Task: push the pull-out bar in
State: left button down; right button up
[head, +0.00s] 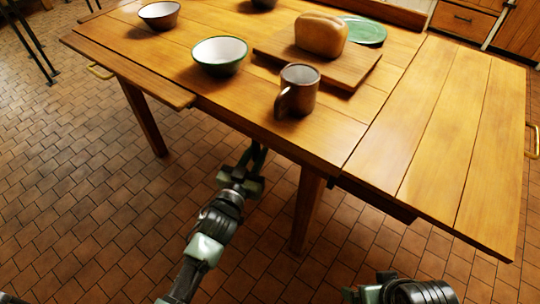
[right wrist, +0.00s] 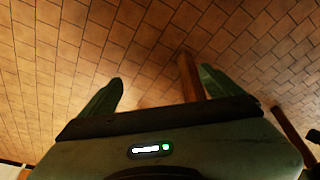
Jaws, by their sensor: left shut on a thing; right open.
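The wooden table (head: 350,130) has a plank leaf (head: 445,140) spread out at its right side. A dark wooden bar (head: 378,201) shows under the front edge of that leaf, jutting out beside the table's corner; I take it for the pull-out bar. My left gripper (head: 257,156) is below the table's front edge, left of the front leg, apart from the visible part of the bar. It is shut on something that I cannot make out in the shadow. My right gripper (right wrist: 158,88) is open and empty over the floor in the right wrist view.
A brown mug (head: 298,92), bowls (head: 220,56), and a board (head: 350,75) with bread (head: 321,34) stand on the table. A front leg (head: 307,205) stands right of my left gripper. Brass handles (head: 532,140) are at both sides. Tiled floor in front is clear.

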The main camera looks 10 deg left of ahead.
pick_arm(q)
jog(key=w+a, duration=0.5)
jog(key=a, duration=0.3)
jog(key=w+a+p, duration=0.1)
jog(key=w+a, duration=0.3)
jog(key=a, duration=0.4)
jog(key=shift+w+a, duration=0.35)
jog(key=shift+a, duration=0.05)
pick_arm(e)
jog(key=x, duration=0.4)
jog(key=shift+f, duration=0.25)
pick_arm(q)
jog(key=shift+a+r, duration=0.1)
jog(key=shift+r, duration=0.05)
jog(key=c, duration=1.3)
grip_release()
jog(key=shift+o, duration=0.2)
pick_arm(e)
jog(key=shift+w+a, duration=0.1)
jog(key=shift+w, duration=0.05)
pick_arm(q)
jog(key=p+v, duration=0.2)
jog(key=v, duration=0.5)
jog(key=shift+s, duration=0.35)
pick_arm(e)
jog(key=shift+g, duration=0.3)
jog(key=x, duration=0.2)
jog(key=s+x, duration=0.1)
jog(key=x, duration=0.2)
jog(key=shift+f, duration=0.5)
